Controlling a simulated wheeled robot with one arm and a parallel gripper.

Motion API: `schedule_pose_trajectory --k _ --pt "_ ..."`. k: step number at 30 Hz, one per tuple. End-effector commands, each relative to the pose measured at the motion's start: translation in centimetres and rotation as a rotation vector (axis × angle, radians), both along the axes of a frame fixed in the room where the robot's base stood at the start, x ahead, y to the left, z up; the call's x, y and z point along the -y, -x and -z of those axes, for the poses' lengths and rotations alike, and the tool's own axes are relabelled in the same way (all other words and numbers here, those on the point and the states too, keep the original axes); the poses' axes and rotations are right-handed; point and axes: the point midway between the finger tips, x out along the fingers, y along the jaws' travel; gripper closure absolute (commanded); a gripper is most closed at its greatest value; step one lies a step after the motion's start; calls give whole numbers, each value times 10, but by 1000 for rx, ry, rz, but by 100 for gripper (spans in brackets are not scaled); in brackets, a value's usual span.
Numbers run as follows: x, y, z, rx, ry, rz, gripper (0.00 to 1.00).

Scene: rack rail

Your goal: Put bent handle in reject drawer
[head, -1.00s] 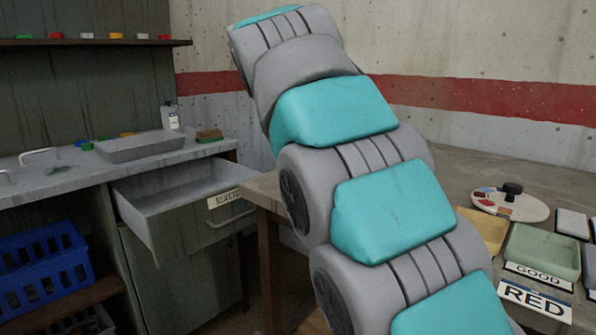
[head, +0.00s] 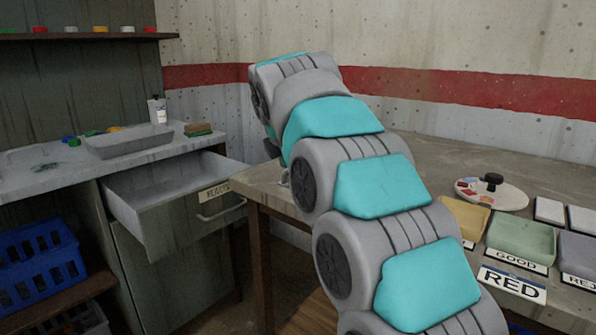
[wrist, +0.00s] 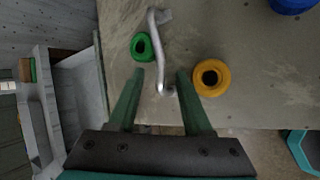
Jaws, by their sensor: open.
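The bent handle (wrist: 155,50), a thin silvery bar with a crooked shape, lies on the worktable in the wrist view. My gripper (wrist: 160,75) is open above it, with the handle's lower part between the two green fingers; I cannot tell whether they touch it. In the head view my arm hides most of the gripper. The reject drawer (head: 150,185) is pulled open under the left counter, and its inside looks empty where visible. Its label sits on the front.
A green ring (wrist: 142,46) and a yellow ring (wrist: 210,77) flank the handle closely. A blue round object (wrist: 292,5) is at the table's far edge. Trays (head: 520,238), signs and a palette (head: 490,193) are on the right. A grey tray (head: 128,142) is on the counter.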

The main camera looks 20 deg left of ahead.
Motion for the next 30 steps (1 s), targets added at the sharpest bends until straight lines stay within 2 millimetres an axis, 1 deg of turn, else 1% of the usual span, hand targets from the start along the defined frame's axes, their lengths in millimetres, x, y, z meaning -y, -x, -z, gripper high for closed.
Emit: schedule_pose_trajectory --k 3,4,15,17,30 --pt "0 0 -1 0 0 0 50" --pt "0 0 0 0 0 0 52" --pt "0 0 0 0 0 0 94" --pt "0 0 0 0 0 0 100" --pt "1 0 0 -1 1 0 100"
